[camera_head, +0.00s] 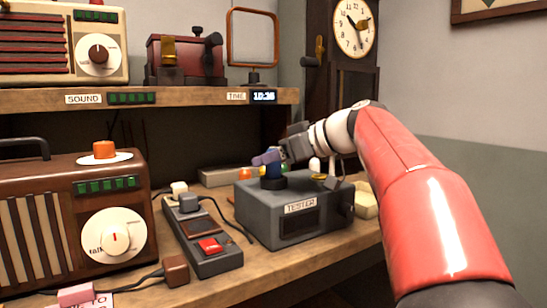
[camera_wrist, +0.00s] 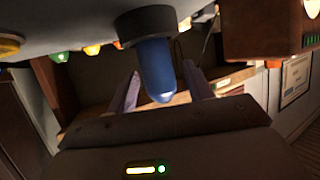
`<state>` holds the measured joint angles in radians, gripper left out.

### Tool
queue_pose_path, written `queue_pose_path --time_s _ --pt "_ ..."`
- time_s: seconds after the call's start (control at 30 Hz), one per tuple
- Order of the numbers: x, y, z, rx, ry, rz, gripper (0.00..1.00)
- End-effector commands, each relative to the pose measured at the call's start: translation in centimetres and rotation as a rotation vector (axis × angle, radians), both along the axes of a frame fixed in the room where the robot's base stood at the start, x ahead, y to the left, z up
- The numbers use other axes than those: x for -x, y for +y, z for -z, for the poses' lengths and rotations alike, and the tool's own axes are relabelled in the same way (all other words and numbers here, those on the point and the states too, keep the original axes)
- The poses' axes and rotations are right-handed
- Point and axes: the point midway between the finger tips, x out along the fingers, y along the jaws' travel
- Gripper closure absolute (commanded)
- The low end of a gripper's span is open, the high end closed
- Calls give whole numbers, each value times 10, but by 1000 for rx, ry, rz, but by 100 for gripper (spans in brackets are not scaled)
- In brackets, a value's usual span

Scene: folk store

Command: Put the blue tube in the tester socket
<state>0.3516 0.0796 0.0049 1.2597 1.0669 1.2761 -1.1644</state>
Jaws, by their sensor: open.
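The blue tube (camera_head: 273,170) stands upright in the black ring socket (camera_head: 272,182) on top of the grey tester (camera_head: 285,212). In the wrist view, which looks upside down, the tube (camera_wrist: 155,70) sticks out of the dark socket ring (camera_wrist: 146,26). My gripper (camera_head: 266,158) is at the tube's upper end in the head view. Its pale purple fingers (camera_wrist: 162,76) are open and apart, one to each side of the tube in the wrist view. I cannot tell whether either finger touches it. The tube's lower end is hidden in the socket.
Coloured bulbs (camera_head: 246,174) are behind and beside the socket. A grey power strip with a red switch (camera_head: 209,246) lies left of the tester, and a brown radio (camera_head: 75,215) stands further left. A shelf (camera_head: 195,97) runs above. A pale tray (camera_head: 364,205) is at right.

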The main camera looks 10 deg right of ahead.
Motion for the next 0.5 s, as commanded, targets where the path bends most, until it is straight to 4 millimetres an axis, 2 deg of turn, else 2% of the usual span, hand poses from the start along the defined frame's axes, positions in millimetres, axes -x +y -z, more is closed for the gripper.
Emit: queue_pose_path --time_s 0.17,0.5 --pt "8 -8 -7 0 -2 1 49" --pt "55 -57 -36 1 -2 5 49"
